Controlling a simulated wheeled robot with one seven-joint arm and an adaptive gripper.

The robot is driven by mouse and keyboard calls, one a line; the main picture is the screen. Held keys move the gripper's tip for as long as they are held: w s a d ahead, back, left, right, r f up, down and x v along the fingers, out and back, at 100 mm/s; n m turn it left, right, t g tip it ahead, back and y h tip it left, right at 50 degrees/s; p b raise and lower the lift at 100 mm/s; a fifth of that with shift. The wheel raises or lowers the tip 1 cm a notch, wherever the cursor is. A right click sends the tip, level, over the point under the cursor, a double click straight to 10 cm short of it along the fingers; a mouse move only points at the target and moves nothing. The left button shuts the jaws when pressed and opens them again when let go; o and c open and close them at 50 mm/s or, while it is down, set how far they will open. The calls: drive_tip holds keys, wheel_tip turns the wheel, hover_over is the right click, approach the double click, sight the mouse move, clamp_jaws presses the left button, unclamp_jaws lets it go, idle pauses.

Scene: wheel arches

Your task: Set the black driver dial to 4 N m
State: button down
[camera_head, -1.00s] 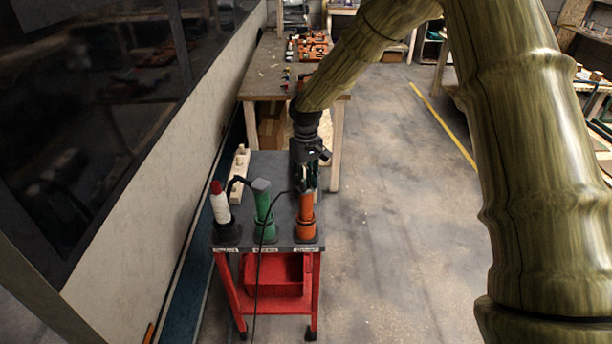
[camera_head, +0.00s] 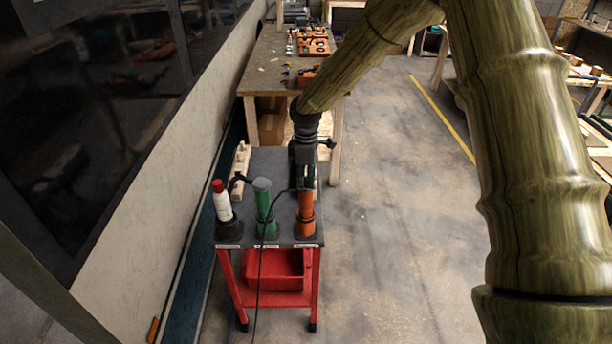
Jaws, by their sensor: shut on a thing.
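Three drivers stand upright in dark holders along the front of the small cart: a white one with a red cap (camera_head: 221,203), a green one (camera_head: 264,208) and an orange one (camera_head: 306,211). I see no driver with a plainly black body. My gripper (camera_head: 306,184) points down over the orange driver and is shut at its top end. The fingers and the dark wrist hide that top end, so no dial or scale can be read. The labels on the cart's front edge are too small to read.
The cart's dark top (camera_head: 283,162) has a pale wooden piece (camera_head: 241,168) on its left. A red bin (camera_head: 275,271) sits below. A black cable (camera_head: 261,262) hangs down the front. A wall is close on the left; open floor (camera_head: 390,240) lies to the right.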

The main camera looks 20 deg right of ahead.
drive_tip(key=shift+n, duration=1.1)
drive_tip(key=shift+p, duration=0.3)
drive_tip(key=c, duration=1.2)
unclamp_jaws()
drive_tip(key=shift+c, duration=0.2)
wheel_tip(320, 180, up, 12)
